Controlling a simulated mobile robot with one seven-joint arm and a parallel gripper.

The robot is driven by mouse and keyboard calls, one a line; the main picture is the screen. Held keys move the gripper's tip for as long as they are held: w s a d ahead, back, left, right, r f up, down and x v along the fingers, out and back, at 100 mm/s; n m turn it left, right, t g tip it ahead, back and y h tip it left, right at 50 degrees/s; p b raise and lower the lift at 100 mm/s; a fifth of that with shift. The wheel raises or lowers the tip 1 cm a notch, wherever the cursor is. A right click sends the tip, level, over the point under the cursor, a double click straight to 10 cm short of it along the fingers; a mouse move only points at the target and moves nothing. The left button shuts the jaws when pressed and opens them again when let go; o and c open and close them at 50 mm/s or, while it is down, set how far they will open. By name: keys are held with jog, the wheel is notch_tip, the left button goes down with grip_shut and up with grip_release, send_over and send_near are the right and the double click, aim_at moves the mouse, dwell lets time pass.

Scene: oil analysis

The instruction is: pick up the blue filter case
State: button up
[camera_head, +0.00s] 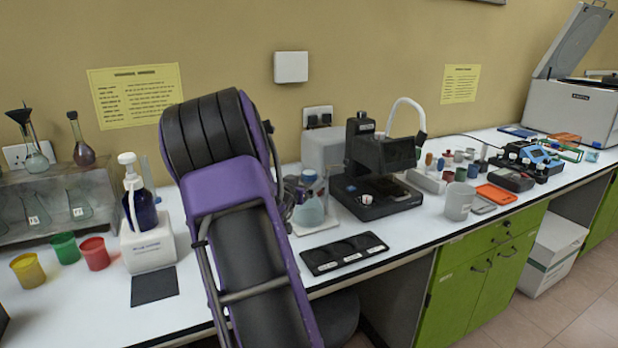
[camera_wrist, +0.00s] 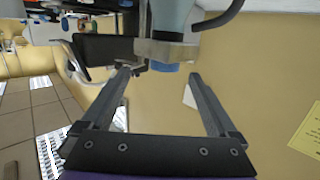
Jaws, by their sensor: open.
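A small blue piece (camera_wrist: 165,67), which looks like the blue filter case, shows in the wrist view against a grey collar (camera_wrist: 166,49) on a pale blue glass vessel (camera_wrist: 175,18). My gripper (camera_wrist: 159,74) is open and empty. Its two fingertips are on either side of the blue piece in the picture; I cannot tell how far apart in depth they are. In the head view, a bluish top (camera_head: 308,176) shows above a flask (camera_head: 309,211) on the bench. My gripper (camera_head: 297,194) is beside it, partly hidden by my arm.
A dark microscope-like device (camera_head: 385,155) stands right of the flask. A black tray (camera_head: 343,254) lies in front. A white dispenser (camera_head: 148,245) and coloured cups (camera_head: 66,248) are at the left. A clear beaker (camera_head: 459,202) and small containers stand further right.

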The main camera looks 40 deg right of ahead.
aim_at(308, 173)
jog(key=shift+w+r+x, duration=0.15)
jog(key=shift+x, duration=0.75)
jog(key=shift+w+r+x, duration=0.1)
jog(key=shift+r+x, duration=0.05)
jog(key=shift+x, duration=0.75)
jog(key=shift+w+r+x, duration=0.1)
jog(key=shift+w+x, duration=0.05)
jog(key=shift+x, duration=0.75)
jog(key=shift+a, duration=0.15)
jog(key=c, duration=1.4)
notch_tip(308, 173, up, 10)
jog(key=shift+r+p, duration=0.1)
jog(key=shift+p, duration=1)
